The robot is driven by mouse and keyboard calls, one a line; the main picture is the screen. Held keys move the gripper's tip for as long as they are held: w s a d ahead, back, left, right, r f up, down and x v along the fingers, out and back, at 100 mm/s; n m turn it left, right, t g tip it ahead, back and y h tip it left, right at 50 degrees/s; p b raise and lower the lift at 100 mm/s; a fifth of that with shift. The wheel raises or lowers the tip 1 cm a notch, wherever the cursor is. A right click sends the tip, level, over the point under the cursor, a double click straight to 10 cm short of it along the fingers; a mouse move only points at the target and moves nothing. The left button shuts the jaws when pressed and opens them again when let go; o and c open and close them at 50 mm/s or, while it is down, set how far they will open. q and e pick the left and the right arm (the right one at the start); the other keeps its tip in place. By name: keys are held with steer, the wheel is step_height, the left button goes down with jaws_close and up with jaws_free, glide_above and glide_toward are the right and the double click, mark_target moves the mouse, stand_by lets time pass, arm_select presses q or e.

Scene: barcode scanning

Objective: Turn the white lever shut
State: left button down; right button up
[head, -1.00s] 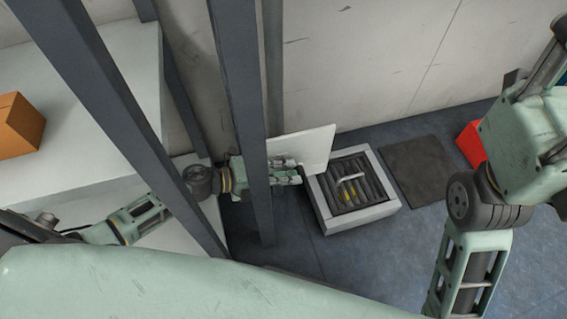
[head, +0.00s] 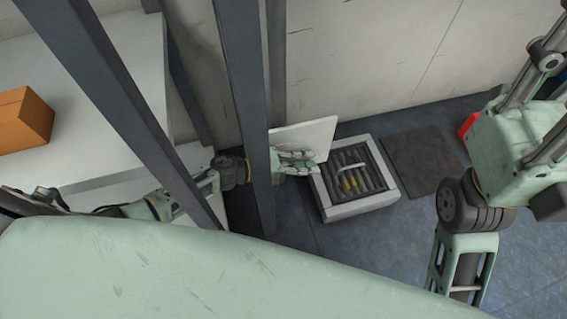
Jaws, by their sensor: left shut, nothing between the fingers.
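A pale, bar-shaped handle (head: 352,167), which may be the white lever, lies across a dark slatted grate inside a light square frame (head: 362,208) on the floor. My left gripper (head: 316,167) is shut and empty at the left edge of this frame, in front of a white panel (head: 315,135). A grey post hides part of my left wrist. I cannot tell whether the fingers touch the panel or the frame. My right arm shows at the right, but its gripper is out of view.
Grey upright posts (head: 245,90) stand between me and the frame. A pale shelf (head: 110,115) at the left bears an orange box (head: 22,122). A dark mat (head: 418,160) lies right of the frame, with a red object (head: 467,124) beyond. A wall runs behind.

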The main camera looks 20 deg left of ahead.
arm_select(q)
steer(key=shift+w+d+f, duration=0.15)
steer(key=shift+f, duration=0.15)
stand_by(0.5)
steer(key=v, duration=1.2)
steer(key=shift+r, duration=0.15)
